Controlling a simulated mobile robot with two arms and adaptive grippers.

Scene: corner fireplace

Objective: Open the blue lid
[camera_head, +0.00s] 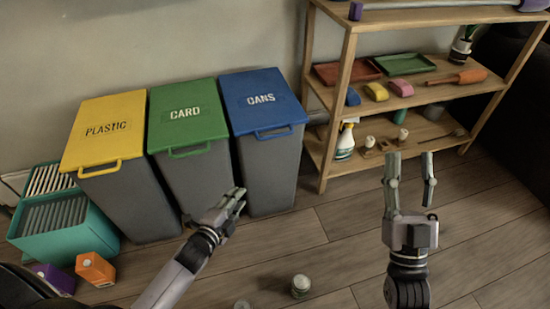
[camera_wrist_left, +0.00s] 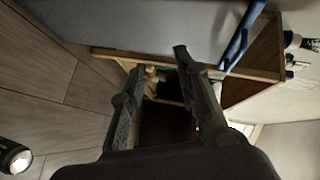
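The blue lid (camera_head: 261,97), marked CANS, lies shut on the rightmost grey bin (camera_head: 270,172). Its blue front handle (camera_head: 274,133) sticks out at the front edge and also shows in the left wrist view (camera_wrist_left: 243,36), to the right of the fingers. My left gripper (camera_head: 238,197) is below the handle, in front of the bins and apart from the lid. Its two fingers stand apart with nothing between them in the left wrist view (camera_wrist_left: 155,75). My right gripper (camera_head: 409,165) is open and empty, pointing up before the shelf.
A green CARD bin (camera_head: 185,112) and a yellow PLASTIC bin (camera_head: 105,128) stand to the left. A wooden shelf (camera_head: 350,92) with tools and a spray bottle (camera_head: 345,142) stands close right. Teal crate (camera_head: 22,243), boxes (camera_head: 95,269) and a can (camera_head: 300,285) are on the floor.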

